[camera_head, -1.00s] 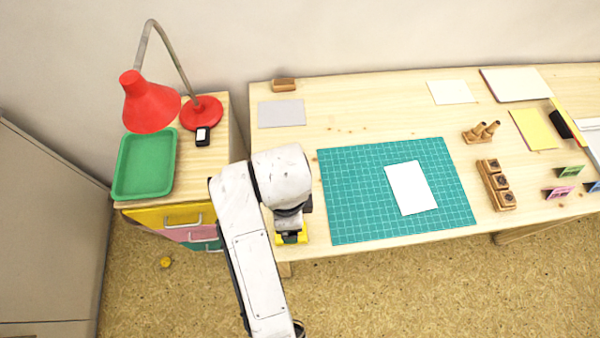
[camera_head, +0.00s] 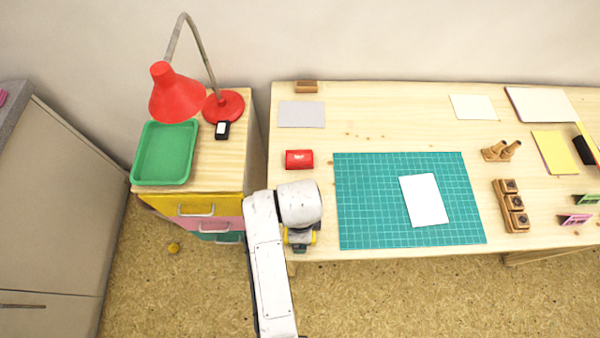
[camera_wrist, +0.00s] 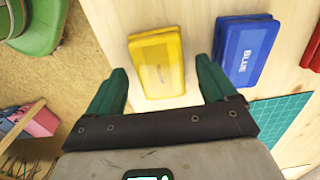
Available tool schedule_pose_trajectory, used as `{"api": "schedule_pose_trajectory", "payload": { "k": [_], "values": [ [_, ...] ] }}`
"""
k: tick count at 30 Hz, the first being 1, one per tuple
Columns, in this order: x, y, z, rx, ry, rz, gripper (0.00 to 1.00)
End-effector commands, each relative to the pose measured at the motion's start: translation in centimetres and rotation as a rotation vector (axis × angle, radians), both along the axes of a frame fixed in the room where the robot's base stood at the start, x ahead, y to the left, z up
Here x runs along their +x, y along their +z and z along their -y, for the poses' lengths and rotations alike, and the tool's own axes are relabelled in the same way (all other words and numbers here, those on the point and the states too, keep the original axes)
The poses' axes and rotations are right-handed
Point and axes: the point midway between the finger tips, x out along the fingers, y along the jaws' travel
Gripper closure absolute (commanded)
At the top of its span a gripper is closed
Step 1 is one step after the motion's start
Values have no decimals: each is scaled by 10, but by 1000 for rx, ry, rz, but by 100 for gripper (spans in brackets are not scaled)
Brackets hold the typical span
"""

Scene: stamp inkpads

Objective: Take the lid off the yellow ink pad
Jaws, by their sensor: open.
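The yellow ink pad (camera_wrist: 157,62) lies on the wooden table near its front edge, its lid on. In the wrist view it sits between the two green fingers of my gripper (camera_wrist: 160,72), which are open and apart from it. In the head view my gripper (camera_head: 300,240) is low at the table's front left corner, and my arm hides most of the yellow pad (camera_head: 314,237).
A blue ink pad (camera_wrist: 246,47) lies close beside the right finger. A red pad (camera_head: 299,159) lies farther back. The green cutting mat (camera_head: 370,220) is to the right, and the drawer cabinet (camera_head: 165,202) is to the left.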

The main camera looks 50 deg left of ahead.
Motion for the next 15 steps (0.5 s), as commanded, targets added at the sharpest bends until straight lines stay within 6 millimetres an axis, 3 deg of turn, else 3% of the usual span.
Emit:
{"api": "schedule_pose_trajectory", "payload": {
  "k": [5,15],
  "values": [
    [0,0,0,1,0,1,15],
    [0,0,0,0,0,0,46]
  ]
}}
